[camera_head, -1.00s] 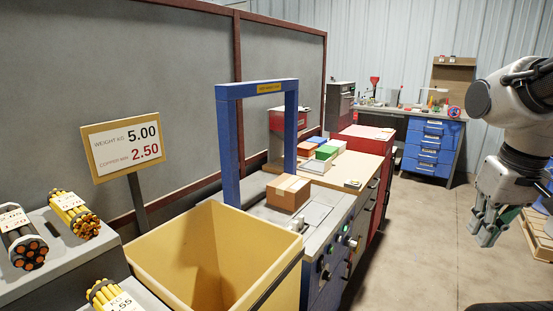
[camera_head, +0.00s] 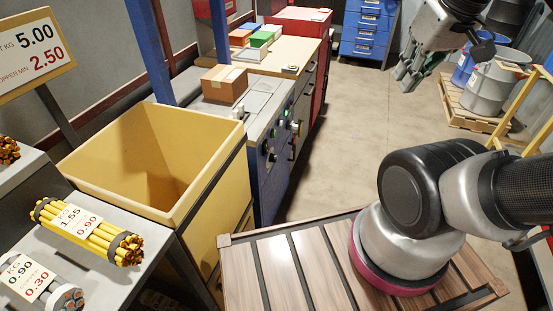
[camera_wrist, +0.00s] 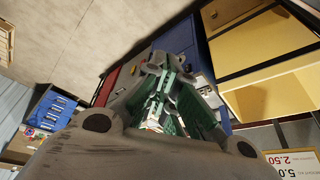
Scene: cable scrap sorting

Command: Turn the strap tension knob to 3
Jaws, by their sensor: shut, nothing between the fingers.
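The strapping machine (camera_head: 262,150) is a blue and grey cabinet just beyond the yellow bin. Its front face carries small dark knobs and a green-lit button (camera_head: 287,124). Which knob sets strap tension, and its number marks, are too small to tell. A cardboard box (camera_head: 224,84) sits on the machine's top. My gripper (camera_head: 407,83) hangs in the air at the upper right, over the floor and well apart from the machine. It is shut and empty; its green-lined fingers also show in the wrist view (camera_wrist: 165,95).
A large yellow bin (camera_head: 215,165) stands in front of the machine. Cable bundles (camera_head: 90,232) lie on grey shelves at the left. Drums (camera_head: 492,90) stand on a pallet at the right. The floor (camera_head: 345,130) beside the machine is clear.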

